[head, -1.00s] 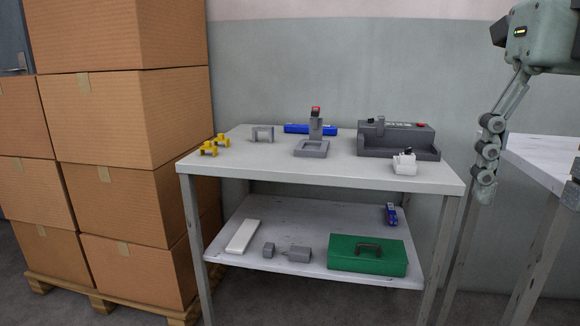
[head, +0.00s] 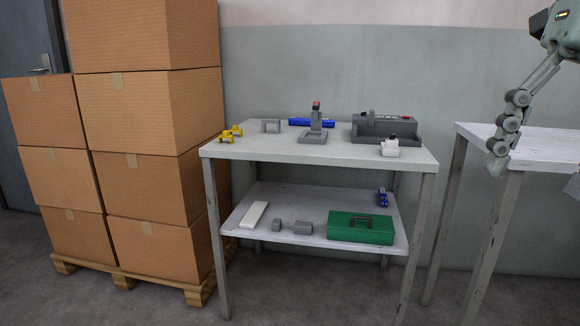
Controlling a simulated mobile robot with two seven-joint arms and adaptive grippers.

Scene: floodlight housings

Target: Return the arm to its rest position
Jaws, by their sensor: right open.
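My right gripper (head: 512,125) is at the upper right, partly cut off by the picture's edge. It is open, with a jointed finger hanging down and nothing seen held in it. In the picture it overlaps the front corner of the white side table (head: 540,145), apart from the things on the workbench (head: 240,151). My left gripper is out of view.
The workbench holds a grey fixture (head: 375,128), a white part (head: 390,150), a grey stand (head: 314,134), a blue item (head: 325,124) and yellow parts (head: 230,134). A green toolbox (head: 361,229) lies on the lower shelf. Stacked cartons (head: 145,110) stand left.

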